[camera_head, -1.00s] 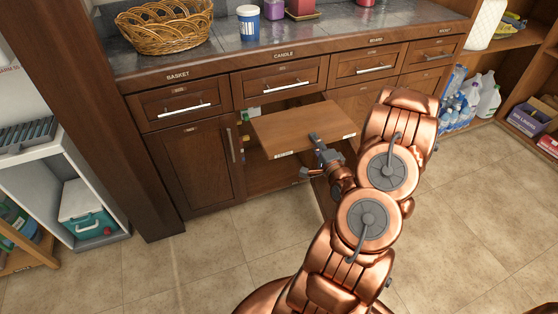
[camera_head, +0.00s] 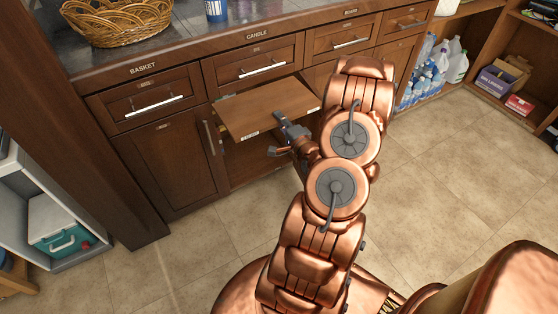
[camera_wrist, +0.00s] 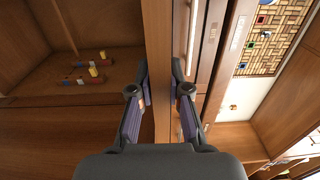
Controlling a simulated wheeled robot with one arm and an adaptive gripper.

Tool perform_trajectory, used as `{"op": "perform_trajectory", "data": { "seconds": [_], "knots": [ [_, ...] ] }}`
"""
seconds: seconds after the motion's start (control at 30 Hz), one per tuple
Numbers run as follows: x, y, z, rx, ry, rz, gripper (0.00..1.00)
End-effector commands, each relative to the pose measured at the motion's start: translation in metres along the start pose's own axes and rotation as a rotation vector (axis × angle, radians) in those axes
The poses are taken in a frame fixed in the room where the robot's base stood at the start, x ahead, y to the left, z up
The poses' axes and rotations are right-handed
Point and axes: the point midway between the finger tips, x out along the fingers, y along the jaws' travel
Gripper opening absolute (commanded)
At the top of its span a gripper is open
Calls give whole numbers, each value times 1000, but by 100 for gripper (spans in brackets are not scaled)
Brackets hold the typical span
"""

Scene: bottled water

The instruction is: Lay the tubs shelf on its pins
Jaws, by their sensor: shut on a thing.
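The tubs shelf (camera_head: 265,105) is a flat brown board with small pale labels on its front edge. In the head view it is level, partly inside the open cabinet below the candle drawer (camera_head: 255,66), and its front part sticks out. My gripper (camera_head: 287,127) is shut on the board's front edge. In the wrist view the board (camera_wrist: 158,45) shows edge-on between the fingers of my gripper (camera_wrist: 160,92). The pins cannot be made out. I cannot tell whether the board touches the cabinet walls.
The shut basket cupboard door (camera_head: 172,163) is left of the opening. My arm hides much of the cabinet's right side. Small coloured items (camera_wrist: 90,72) lie inside the cabinet in the wrist view. Water bottles (camera_head: 425,70) stand at the right. The floor in front is clear.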

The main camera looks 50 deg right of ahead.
Motion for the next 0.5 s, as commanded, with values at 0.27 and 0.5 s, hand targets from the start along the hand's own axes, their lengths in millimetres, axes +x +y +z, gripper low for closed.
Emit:
{"op": "perform_trajectory", "data": {
  "seconds": [0.27,0.5],
  "knots": [
    [-1,34,-1,-1,2,-3,0],
    [-2,71,-1,-1,2,-3,0]
  ]
}}
